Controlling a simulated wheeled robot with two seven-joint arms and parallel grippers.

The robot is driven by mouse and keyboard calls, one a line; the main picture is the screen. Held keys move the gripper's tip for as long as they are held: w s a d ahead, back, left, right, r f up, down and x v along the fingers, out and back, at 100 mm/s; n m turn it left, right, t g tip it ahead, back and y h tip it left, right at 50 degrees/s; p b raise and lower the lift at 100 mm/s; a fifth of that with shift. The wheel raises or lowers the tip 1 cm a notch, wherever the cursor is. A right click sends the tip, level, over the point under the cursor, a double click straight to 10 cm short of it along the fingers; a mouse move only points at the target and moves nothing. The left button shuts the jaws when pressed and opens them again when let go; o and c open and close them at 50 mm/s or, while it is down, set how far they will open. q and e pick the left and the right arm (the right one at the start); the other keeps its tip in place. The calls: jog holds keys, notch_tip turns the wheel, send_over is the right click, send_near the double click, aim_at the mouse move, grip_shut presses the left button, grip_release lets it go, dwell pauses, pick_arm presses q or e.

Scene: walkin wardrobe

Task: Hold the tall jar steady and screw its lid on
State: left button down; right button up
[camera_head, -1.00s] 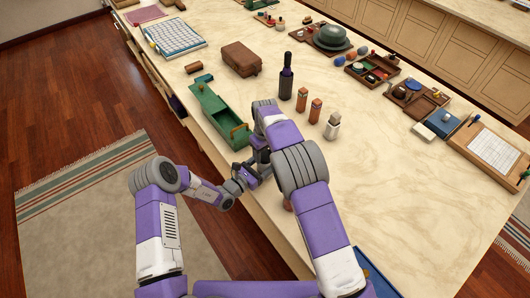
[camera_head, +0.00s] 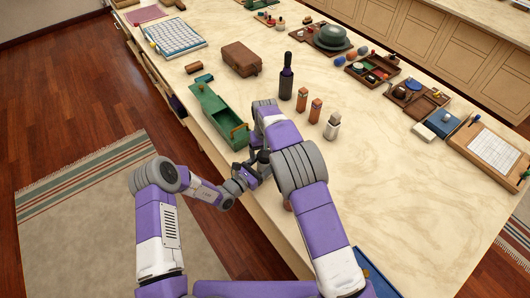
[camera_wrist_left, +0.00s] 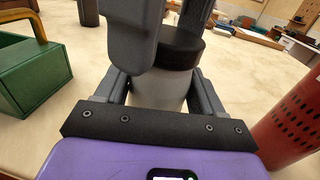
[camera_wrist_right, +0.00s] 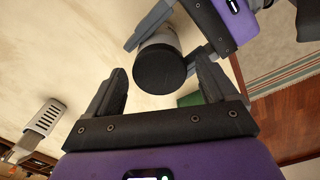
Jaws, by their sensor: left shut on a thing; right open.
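The tall jar (camera_wrist_left: 160,90) has a pale grey body and a black lid (camera_wrist_left: 180,47) on its top. My left gripper (camera_wrist_left: 163,88) is shut around the jar's body, with one finger on each side. The lid's round black top also shows in the right wrist view (camera_wrist_right: 160,69). My right gripper (camera_wrist_right: 161,80) is open, with its fingers apart on either side of the lid, and part of it blocks the left wrist view. In the head view my right arm hides most of the jar. How far the lid is screwed down cannot be told.
A green open box (camera_head: 217,117) with a wooden handle stands just beyond the grippers. A red perforated cylinder (camera_wrist_left: 291,118) stands close on the right. The counter's right middle is clear.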

jog(key=shift+r, duration=2.25)
jog(key=shift+c, duration=0.3)
notch_tip(320, 180, up, 4)
jog(key=n, duration=0.4)
jog(key=shift+f+n, duration=0.25)
jog(key=shift+n, duration=0.15)
jog(key=shift+f, duration=0.1)
jog(key=shift+f, duration=3.95)
jog(key=shift+c, duration=0.2)
